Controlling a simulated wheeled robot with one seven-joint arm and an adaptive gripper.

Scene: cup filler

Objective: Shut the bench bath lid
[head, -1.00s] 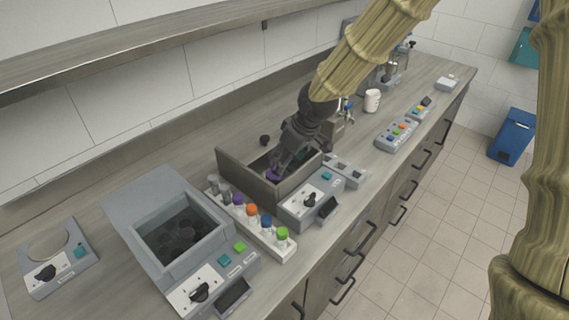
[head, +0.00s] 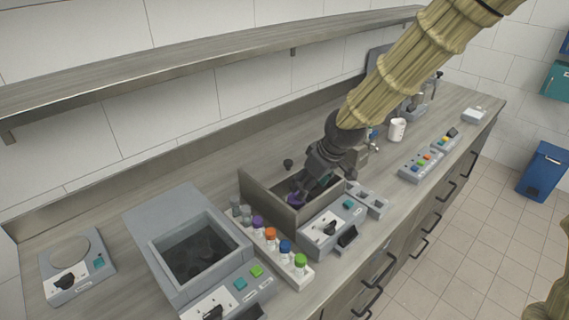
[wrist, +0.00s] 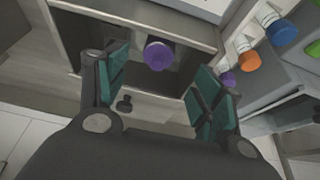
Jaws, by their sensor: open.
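The middle bench unit is an open box with a tall grey-brown panel (head: 262,203) standing upright along its left side, and a control front (head: 322,229) with a black knob. I cannot tell whether this panel is its lid. A purple-capped vial (head: 293,199) is inside; its purple cap (wrist: 158,55) shows in the wrist view. My gripper (head: 312,184) reaches into the box from above, close to the vial. In the wrist view my gripper (wrist: 160,88) has its teal-padded fingers apart, with nothing between them. My arm hides part of the box.
A larger grey unit (head: 160,262) with an open well of dark contents stands at left, a flat grey plate (head: 168,212) behind it. A rack (head: 285,268) of colour-capped vials is between the units. A shelf (head: 200,82) overhangs the bench.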

